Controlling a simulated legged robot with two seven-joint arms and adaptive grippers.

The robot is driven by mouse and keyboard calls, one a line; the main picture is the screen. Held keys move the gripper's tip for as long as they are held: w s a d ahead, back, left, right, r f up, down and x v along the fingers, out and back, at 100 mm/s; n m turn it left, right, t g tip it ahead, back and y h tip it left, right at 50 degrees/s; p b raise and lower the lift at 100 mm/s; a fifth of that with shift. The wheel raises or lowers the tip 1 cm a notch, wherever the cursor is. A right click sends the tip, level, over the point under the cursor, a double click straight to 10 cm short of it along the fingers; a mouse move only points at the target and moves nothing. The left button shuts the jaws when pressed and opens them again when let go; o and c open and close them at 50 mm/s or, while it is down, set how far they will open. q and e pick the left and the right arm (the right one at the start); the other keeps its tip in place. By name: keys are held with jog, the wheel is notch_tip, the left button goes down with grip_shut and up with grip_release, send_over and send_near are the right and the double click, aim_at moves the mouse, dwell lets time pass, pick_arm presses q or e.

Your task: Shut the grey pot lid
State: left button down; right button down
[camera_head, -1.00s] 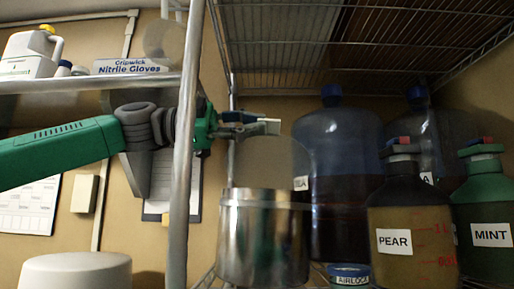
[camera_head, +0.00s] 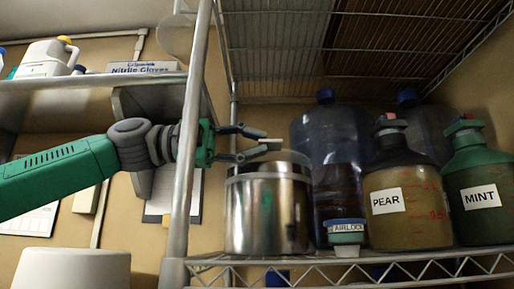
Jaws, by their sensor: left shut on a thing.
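The steel pot (camera_head: 268,215) stands upright on the wire shelf, left of the bottles. Its grey lid (camera_head: 290,157) shows as a thin band low over the pot's rim; I cannot tell if it sits fully flush. My left gripper (camera_head: 262,142) is at the lid's upper left edge, with a pale block at its fingertips. It is closed on the lid's edge or tab, though the fingers partly hide the contact. My right gripper is not in view.
A small airlock tub (camera_head: 346,233), a dark carboy (camera_head: 328,140), a PEAR bottle (camera_head: 400,200) and a MINT bottle (camera_head: 478,190) stand close on the right. A metal shelf post (camera_head: 190,130) stands in front of my left arm. A wire rack (camera_head: 350,40) hangs overhead.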

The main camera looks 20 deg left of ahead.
pick_arm(q)
jog(key=shift+a+r, duration=0.15)
jog(key=shift+r, duration=0.05)
jog(key=c, duration=1.7)
grip_release()
jog(key=shift+c, duration=0.2)
jog(key=shift+s, duration=0.15)
jog(key=shift+a, duration=0.15)
jog(key=shift+a+f, duration=0.1)
jog(key=shift+a, duration=0.05)
jog(key=v, duration=1.2)
